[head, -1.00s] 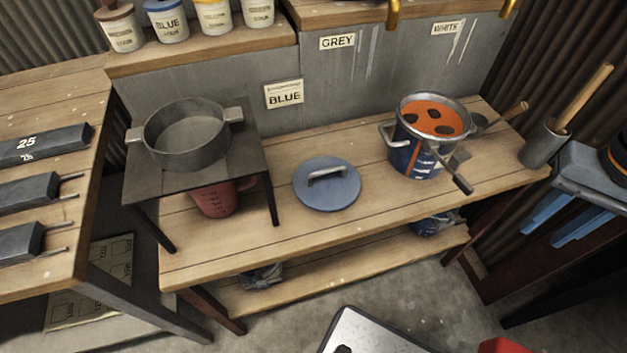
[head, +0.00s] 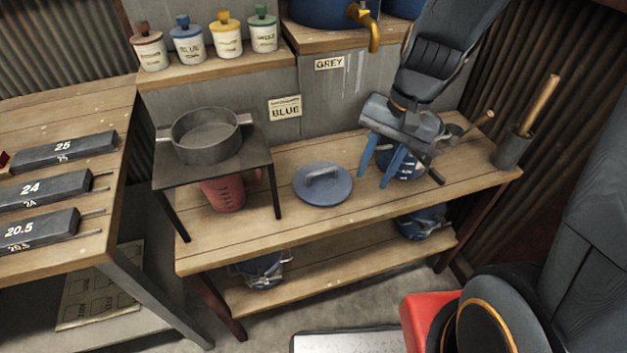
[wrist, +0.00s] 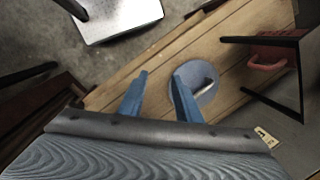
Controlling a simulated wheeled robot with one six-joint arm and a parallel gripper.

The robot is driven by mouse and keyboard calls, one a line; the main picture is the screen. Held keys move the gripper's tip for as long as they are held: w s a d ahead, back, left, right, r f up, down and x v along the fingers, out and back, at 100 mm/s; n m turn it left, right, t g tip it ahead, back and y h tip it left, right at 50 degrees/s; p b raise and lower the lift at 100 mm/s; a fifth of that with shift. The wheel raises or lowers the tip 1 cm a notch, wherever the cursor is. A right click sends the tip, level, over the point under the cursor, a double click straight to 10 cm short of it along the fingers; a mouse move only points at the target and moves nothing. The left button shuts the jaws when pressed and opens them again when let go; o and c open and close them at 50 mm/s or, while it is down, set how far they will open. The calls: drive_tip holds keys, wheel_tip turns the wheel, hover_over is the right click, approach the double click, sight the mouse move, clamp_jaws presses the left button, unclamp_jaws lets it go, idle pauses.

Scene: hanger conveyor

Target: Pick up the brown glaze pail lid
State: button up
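A round blue-grey lid (head: 323,184) with a bar handle lies flat on the wooden bench. It is the only loose lid I see, and it is blue-grey rather than brown. It also shows in the wrist view (wrist: 207,92), just beyond and right of my fingers. My gripper (head: 374,181) points down with its two blue fingers apart and nothing between them. It is to the right of the lid, above the bench and in front of the pail (head: 408,168). The pail is mostly hidden behind my gripper. My gripper also shows open in the wrist view (wrist: 161,74).
A grey pot (head: 207,137) stands on a dark stand (head: 215,172) left of the lid, with a red jug (head: 224,194) beneath. A grey holder with a wooden-handled tool (head: 514,148) stands at the bench's right end. Bare bench (head: 290,225) lies in front of the lid.

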sight(324, 170)
drive_tip(key=w+a+f+m+y+p, duration=0.2)
drive_tip(key=w+a+m+y+p, duration=0.1)
drive_tip(key=w+a+m, duration=0.45)
drive_tip(key=shift+m+t, duration=0.4)
drive_tip(key=shift+m, duration=0.15)
drive_tip(key=shift+w+a+f+p, duration=0.25)
drive_tip(key=shift+w+f, duration=0.2)
drive_tip(key=shift+f, duration=0.75)
drive_tip(key=shift+w+a+f+p, duration=0.25)
drive_tip(key=shift+w+f, duration=0.2)
drive_tip(key=shift+f, duration=0.7)
drive_tip(key=shift+w+a+f+p, duration=0.15)
drive_tip(key=shift+w+a+f, duration=0.25)
drive_tip(key=shift+f, duration=0.8)
drive_tip(key=shift+d, duration=0.1)
drive_tip(key=shift+c, duration=0.3)
clamp_jaws()
